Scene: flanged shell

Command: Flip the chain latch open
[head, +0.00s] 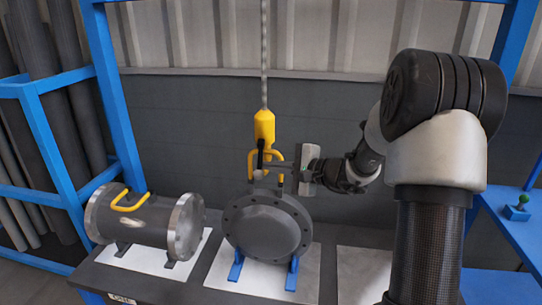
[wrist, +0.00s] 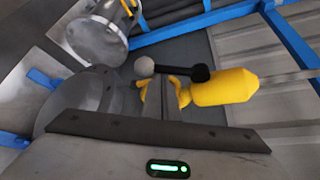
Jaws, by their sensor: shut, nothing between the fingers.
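The chain hangs down to a yellow block (head: 264,124), which also shows in the wrist view (wrist: 222,86). The latch is a short black lever (head: 261,150) with a pale grey ball at one end; in the head view it hangs down from the block, ball lowest. In the wrist view the latch (wrist: 174,69) lies across just beyond my fingertips. My gripper (head: 270,166) reaches in from the right, fingers shut and empty, close beside the latch; its fingers (wrist: 157,88) also show in the wrist view. I cannot tell whether they touch it.
Another flanged shell (head: 150,222) with a yellow handle lies at left on the bench. Blue racks flank both sides. The bench's right part (head: 362,272) is clear.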

